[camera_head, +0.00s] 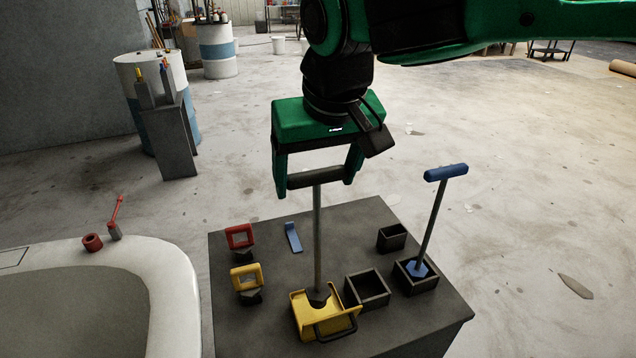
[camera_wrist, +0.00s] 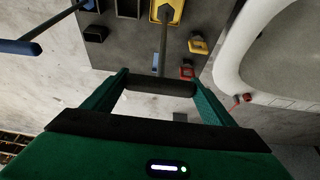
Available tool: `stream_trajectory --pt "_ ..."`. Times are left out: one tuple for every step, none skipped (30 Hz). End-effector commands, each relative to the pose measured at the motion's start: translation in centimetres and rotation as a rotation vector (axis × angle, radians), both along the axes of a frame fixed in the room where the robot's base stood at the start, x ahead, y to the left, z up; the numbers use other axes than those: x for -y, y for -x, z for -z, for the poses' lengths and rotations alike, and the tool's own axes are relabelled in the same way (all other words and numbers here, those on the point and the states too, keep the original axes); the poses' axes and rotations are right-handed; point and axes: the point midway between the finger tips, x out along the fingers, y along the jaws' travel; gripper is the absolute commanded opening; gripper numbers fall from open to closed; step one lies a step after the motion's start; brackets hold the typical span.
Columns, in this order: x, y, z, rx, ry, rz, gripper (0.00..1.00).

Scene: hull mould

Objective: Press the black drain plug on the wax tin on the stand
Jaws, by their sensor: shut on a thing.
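My gripper (camera_head: 317,182) is shut on the black crossbar of a T-handled tool, which I take for the black drain plug (camera_head: 318,235). Its grey rod runs straight down, upright, to a dark foot at the yellow open tray (camera_head: 303,318) on the grey stand (camera_head: 285,215). The foot appears to sit in the tray; whether it touches the floor is unclear. The tray has a black loop handle at its front. The wrist view also shows the crossbar between my fingers and the rod reaching the tray (camera_wrist: 157,12). No thing is clearly marked as the wax tin.
A blue T-handled tool (camera_head: 435,215) leans in a dark open box (camera_head: 416,287) at right. Other dark boxes (camera_head: 368,287) (camera_head: 391,237) are empty. Red (camera_head: 239,236) and yellow (camera_head: 246,278) framed pieces and a blue strip (camera_head: 293,238) lie left. A white hull mould (camera_head: 168,290) stands beside the stand.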

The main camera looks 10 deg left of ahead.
Motion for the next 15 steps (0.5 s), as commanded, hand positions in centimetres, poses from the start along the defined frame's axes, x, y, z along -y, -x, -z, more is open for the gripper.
stream_trajectory --pt "0.0 0.0 -0.4 0.001 -0.002 0.001 0.56" --pt "0.0 0.0 -0.6 0.001 -0.002 0.002 0.56" --pt "0.0 -0.1 -0.9 0.001 -0.002 0.002 0.56" --pt "0.0 -0.1 -1.1 0.002 -0.003 0.003 0.56" --pt "0.0 -0.1 -1.3 0.002 -0.003 0.003 0.56" --pt "0.0 -0.1 -1.6 0.002 -0.003 0.003 0.56" --pt "0.0 -0.1 -1.8 0.002 -0.003 0.003 0.56" --pt "0.0 -0.1 -2.0 0.001 -0.002 0.003 0.56" --pt "0.0 -0.1 -2.3 0.001 -0.002 0.003 0.56" --pt "0.0 -0.1 -2.5 0.002 -0.002 0.002 0.56" --pt "0.0 -0.1 -2.7 0.002 -0.003 0.001 0.56" --pt "0.0 -0.1 -3.0 0.003 -0.004 0.001 0.56" --pt "0.0 -0.1 -3.2 0.002 -0.003 0.001 0.56" --pt "0.0 -0.1 -3.3 0.002 -0.002 0.002 0.56" --pt "0.0 -0.1 -3.6 0.002 -0.003 0.003 0.56"
